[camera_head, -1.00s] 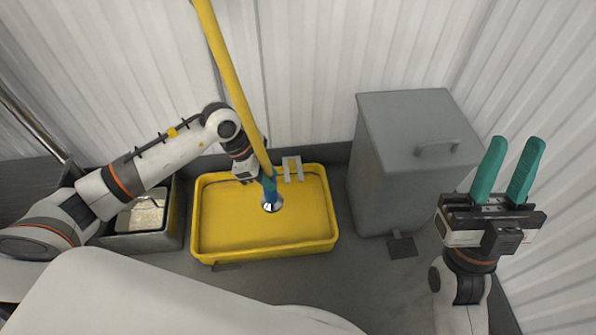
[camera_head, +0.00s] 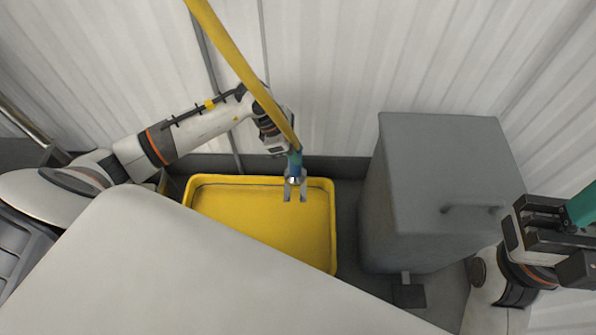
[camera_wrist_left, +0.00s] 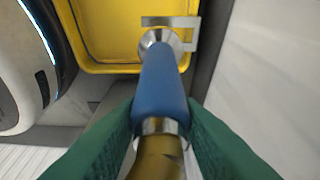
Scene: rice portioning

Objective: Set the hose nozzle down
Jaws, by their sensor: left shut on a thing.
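The hose nozzle (camera_head: 294,165) is a blue sleeve with a metal tip, on the end of a yellow hose (camera_head: 235,58). My left gripper (camera_head: 292,152) is shut on it, and in the left wrist view green fingers press both sides of the nozzle (camera_wrist_left: 162,85). The metal tip overlaps a pale forked bracket (camera_head: 303,190) at the back edge of the yellow tub (camera_head: 331,225). The bracket (camera_wrist_left: 190,22) also shows in the wrist view; I cannot tell whether the tip rests in it. My right gripper (camera_head: 578,212) is cut off by the right edge.
A grey lidded bin (camera_head: 445,170) with a handle stands right of the tub. Corrugated white walls (camera_head: 340,80) rise close behind. A large white surface covers the lower left of the head view. Bare floor shows between tub and bin.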

